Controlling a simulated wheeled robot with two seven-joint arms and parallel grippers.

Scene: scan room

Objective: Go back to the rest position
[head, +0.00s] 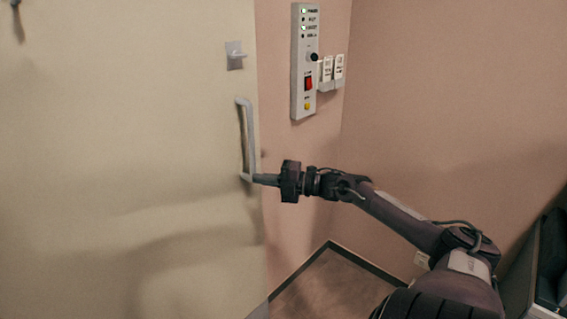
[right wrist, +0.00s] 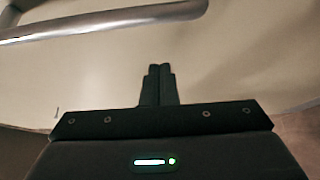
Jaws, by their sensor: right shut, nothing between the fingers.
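My right gripper (head: 262,179) reaches in from the right in the head view, its fingertips close to the lower end of the door handle (head: 249,140). In the right wrist view my right gripper (right wrist: 159,70) has its two fingers together with nothing between them. The grey bar handle (right wrist: 110,22) crosses the upper left of that view, beyond and apart from the fingertips there. In the head view I cannot tell whether the fingertips touch the handle. My left gripper is in neither view.
The pale door (head: 120,130) fills the left side, with a small latch (head: 235,55) above the handle. A control panel (head: 304,62) with a red switch is on the pink wall, beside white switches (head: 332,70). Floor (head: 325,285) shows below. A dark object (head: 550,265) stands at the right edge.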

